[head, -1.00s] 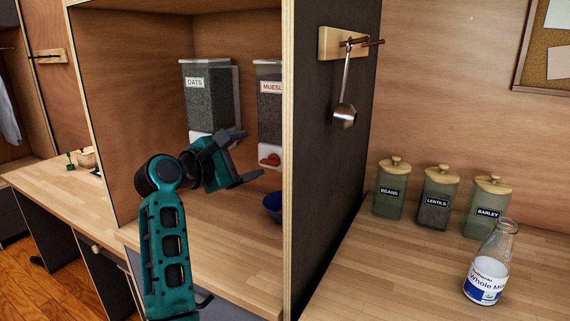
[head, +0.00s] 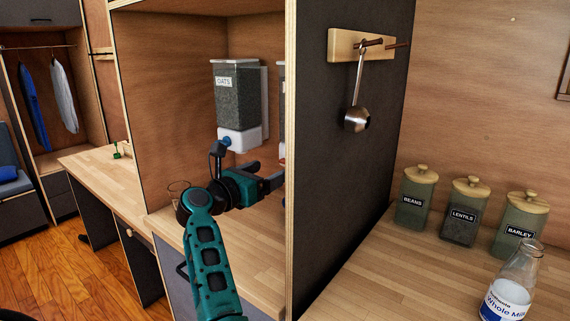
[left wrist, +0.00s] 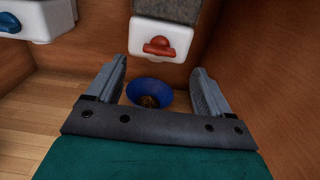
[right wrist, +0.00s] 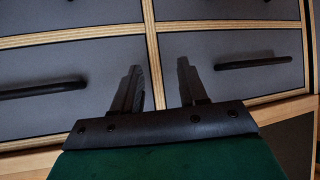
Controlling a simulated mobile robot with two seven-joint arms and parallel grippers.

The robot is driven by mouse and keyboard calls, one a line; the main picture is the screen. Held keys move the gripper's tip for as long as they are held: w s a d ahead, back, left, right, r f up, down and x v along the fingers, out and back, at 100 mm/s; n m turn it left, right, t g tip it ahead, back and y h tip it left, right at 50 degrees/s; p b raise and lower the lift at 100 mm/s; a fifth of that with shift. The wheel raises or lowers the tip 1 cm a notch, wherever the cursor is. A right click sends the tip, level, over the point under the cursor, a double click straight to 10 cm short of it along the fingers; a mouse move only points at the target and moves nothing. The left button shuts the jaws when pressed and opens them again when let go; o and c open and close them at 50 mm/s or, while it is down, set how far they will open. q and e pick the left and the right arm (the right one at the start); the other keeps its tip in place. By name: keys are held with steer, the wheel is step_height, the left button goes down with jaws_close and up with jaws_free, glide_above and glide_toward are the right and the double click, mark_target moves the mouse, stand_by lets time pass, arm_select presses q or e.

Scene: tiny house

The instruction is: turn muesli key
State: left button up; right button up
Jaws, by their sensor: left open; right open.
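The muesli dispenser (left wrist: 165,30) is a white box with a red key (left wrist: 160,46) on its front, in the left wrist view. In the head view it is almost wholly hidden behind the dark partition. My left gripper (left wrist: 152,88) is open and empty, its fingers pointing at the dispenser with the key ahead and between them, not touching. In the head view the left gripper (head: 270,182) is partly cut off by the partition edge. A blue bowl (left wrist: 138,95) with brown contents stands below the key. My right gripper (right wrist: 159,85) is open and empty, facing grey drawers.
The oats dispenser (head: 238,105) with a blue key hangs left of the muesli one. The partition (head: 345,175) stands close right of my left gripper. Drawer handles (right wrist: 252,63) are near my right gripper.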

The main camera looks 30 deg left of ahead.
arm_select(q)
steer(key=w, duration=0.7)
steer(key=shift+w+d, duration=0.15)
steer(key=shift+d, duration=0.15)
steer(key=shift+c, duration=0.5)
steer(key=c, duration=0.9)
steer(key=shift+c, duration=0.2)
steer(key=shift+m, duration=0.3)
